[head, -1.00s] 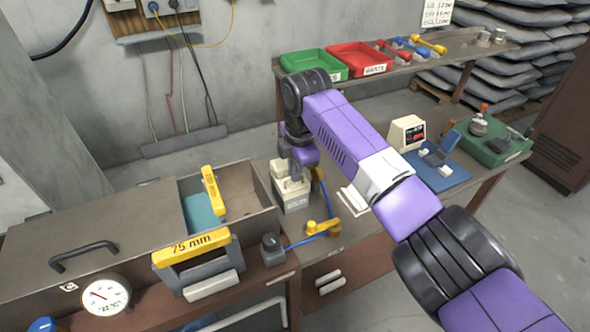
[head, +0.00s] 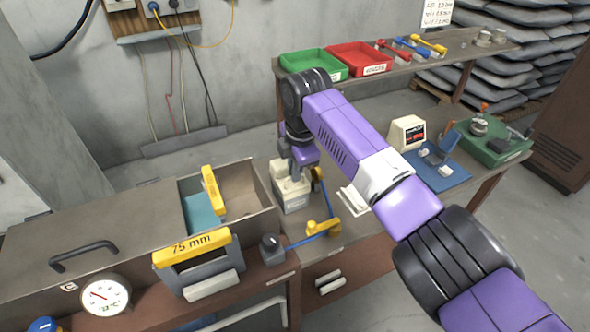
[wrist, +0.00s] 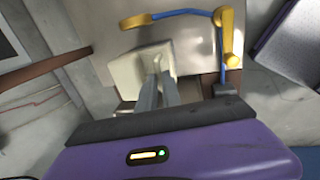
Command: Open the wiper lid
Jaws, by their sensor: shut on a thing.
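The cream wiper box (head: 291,199) stands on the bench beside the open grey trough, below my gripper (head: 298,172). My gripper reaches down onto the top of the box. In the wrist view the box (wrist: 128,76) is just beyond my fingertips (wrist: 157,68). The two grey fingers are close together at the top of the box, shut on what appears to be the wiper lid. The fingers and arm hide part of the top, and I cannot make out a gap between lid and box.
A blue rod with yellow fittings (head: 322,228) lies close to the box on the right. The grey trough (head: 250,212) and a yellow 75 mm bar (head: 192,248) are to the left. Green (head: 312,65) and red (head: 358,60) trays sit on the shelf behind.

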